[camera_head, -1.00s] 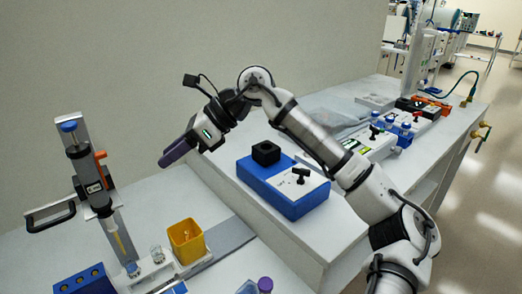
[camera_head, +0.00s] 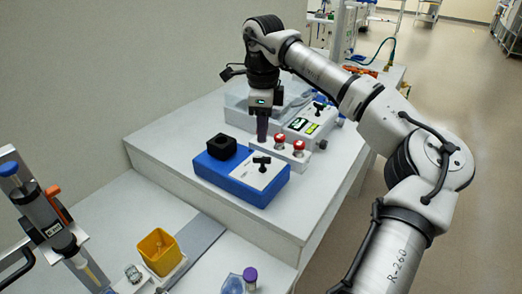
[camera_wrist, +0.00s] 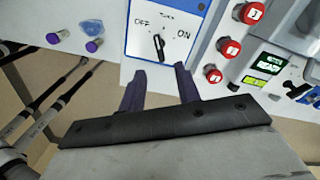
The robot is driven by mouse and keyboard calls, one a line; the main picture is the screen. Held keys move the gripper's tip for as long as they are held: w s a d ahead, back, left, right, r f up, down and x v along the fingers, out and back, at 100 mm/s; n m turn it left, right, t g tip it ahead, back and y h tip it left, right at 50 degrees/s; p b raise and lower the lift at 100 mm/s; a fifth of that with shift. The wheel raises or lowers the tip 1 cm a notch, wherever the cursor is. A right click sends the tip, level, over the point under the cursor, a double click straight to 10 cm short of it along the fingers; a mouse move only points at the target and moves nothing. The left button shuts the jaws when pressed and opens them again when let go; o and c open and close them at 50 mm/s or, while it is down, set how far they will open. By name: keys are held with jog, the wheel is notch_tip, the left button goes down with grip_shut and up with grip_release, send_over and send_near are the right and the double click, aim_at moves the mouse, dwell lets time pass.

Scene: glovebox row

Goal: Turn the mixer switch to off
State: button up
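The mixer is a blue box (camera_head: 222,178) with a black square cup holder (camera_head: 222,147) on top and a white front panel. Its black switch (camera_head: 262,162) stands on the panel. In the wrist view the switch (camera_wrist: 158,46) sits between the printed words OFF, at its left, and ON, at its right. Its lever looks nearly upright in the picture; which word it points to I cannot tell. My gripper (camera_head: 262,138) points down beyond the panel in the head view. In the wrist view its two purple fingers (camera_wrist: 160,74) are apart and empty, just below the switch.
Red knobs (camera_head: 298,147) stand close behind the mixer, beside a white device with green displays (camera_head: 308,125). A yellow cup (camera_head: 159,250) and a pipette on a stand (camera_head: 40,215) are on the lower bench. The bench top (camera_head: 165,150) left of the mixer is clear.

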aim_at(262, 157)
notch_tip(262, 157, down, 8)
jog(key=shift+a+f+p, duration=0.1)
jog(key=shift+p, duration=0.55)
jog(key=shift+c, duration=0.2)
grip_shut()
